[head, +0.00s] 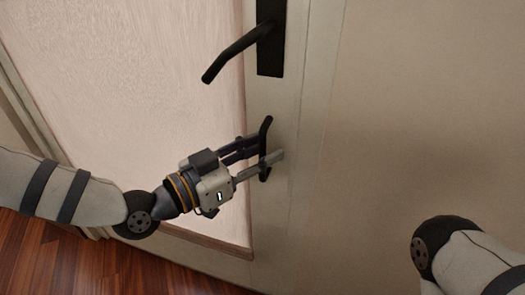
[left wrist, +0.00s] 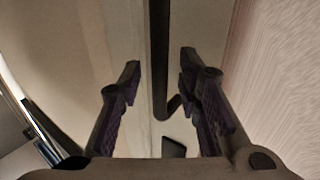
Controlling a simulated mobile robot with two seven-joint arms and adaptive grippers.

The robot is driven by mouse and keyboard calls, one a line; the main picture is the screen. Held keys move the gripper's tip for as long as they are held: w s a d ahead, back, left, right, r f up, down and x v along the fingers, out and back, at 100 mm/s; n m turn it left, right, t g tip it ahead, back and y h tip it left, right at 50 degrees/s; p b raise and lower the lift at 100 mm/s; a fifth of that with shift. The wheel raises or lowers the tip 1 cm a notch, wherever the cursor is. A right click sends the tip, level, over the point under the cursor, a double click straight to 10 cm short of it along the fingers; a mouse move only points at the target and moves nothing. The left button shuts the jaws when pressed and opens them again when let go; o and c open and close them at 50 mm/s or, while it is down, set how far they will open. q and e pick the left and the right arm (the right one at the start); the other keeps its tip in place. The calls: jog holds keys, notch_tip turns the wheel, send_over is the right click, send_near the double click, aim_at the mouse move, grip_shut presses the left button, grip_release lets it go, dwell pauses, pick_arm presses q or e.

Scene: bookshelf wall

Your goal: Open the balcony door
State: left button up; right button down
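The door (head: 160,75) has a pale panel set in a cream frame. A black lever handle (head: 236,54) on a dark plate sits high on its right stile and slants down to the left. Below it is a black upright pull handle (head: 267,127). My left gripper (head: 270,149) is at this pull handle with its fingers apart. In the left wrist view a dark bar (left wrist: 159,60) lies between the two open fingers, with gaps on both sides. Whether a finger touches the handle further in is unclear. My right gripper is out of view; only part of my right arm shows.
A plain beige surface (head: 420,110) lies right of the door's stile. Reddish wood floor (head: 45,262) shows at the lower left and looks clear. The door looks closed against the frame beside it.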

pick_arm(q)
jog(key=shift+w+d, duration=0.1)
grip_shut()
